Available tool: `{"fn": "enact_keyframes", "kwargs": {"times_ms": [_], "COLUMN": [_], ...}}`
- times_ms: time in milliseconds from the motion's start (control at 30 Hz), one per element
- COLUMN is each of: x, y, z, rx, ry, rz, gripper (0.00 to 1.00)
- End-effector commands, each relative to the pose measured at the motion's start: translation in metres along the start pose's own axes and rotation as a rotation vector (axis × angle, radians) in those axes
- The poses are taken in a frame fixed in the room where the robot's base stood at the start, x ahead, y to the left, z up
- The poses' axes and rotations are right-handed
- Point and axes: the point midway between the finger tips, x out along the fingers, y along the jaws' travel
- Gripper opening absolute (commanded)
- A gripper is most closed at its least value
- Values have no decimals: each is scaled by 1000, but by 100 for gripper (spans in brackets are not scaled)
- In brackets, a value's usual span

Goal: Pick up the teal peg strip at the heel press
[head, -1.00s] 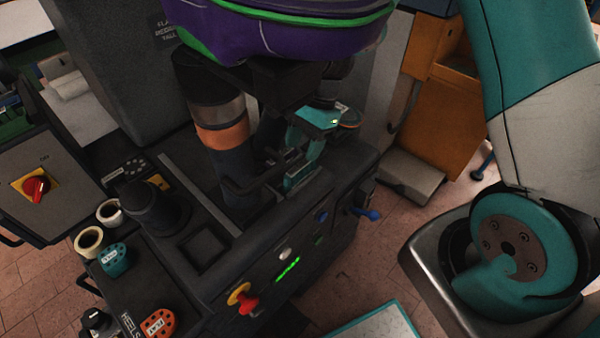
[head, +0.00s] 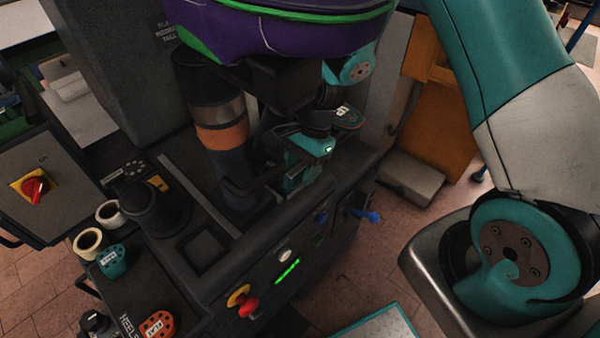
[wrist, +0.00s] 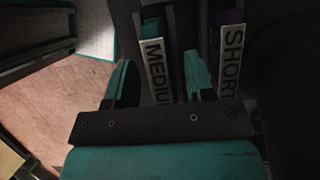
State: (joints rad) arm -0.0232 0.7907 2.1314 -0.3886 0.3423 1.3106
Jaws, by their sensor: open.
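In the wrist view a dark rack holds strips behind white labels. A teal piece, which looks like the teal peg strip (wrist: 152,27), shows behind the "MEDIUM" label (wrist: 157,68); only a dim part of it is visible. My gripper (wrist: 159,78) is open, with its teal fingers apart, one left of that label and the other between the "MEDIUM" and "SHORT" labels. Nothing is seen gripped. In the head view my gripper (head: 294,178) is low over the press's right side, and the strip cannot be made out there.
A purple piece (wrist: 230,16) stands behind the "SHORT" label (wrist: 232,58). The dark press (head: 205,250) carries a thick column (head: 222,137) close left of my gripper. A teal heel piece (head: 112,261) lies far left.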

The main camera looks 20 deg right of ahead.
Motion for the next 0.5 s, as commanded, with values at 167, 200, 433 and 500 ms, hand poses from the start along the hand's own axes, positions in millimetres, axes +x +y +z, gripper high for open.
{"fn": "enact_keyframes", "kwargs": {"times_ms": [167,200,433,500], "x": [2,2,3,3], "y": [0,0,0,0], "z": [-1,-1,-1,-1], "rx": [0,0,0,0], "ry": [0,0,0,0], "rz": [0,0,0,0], "gripper": [49,49,49,47]}}
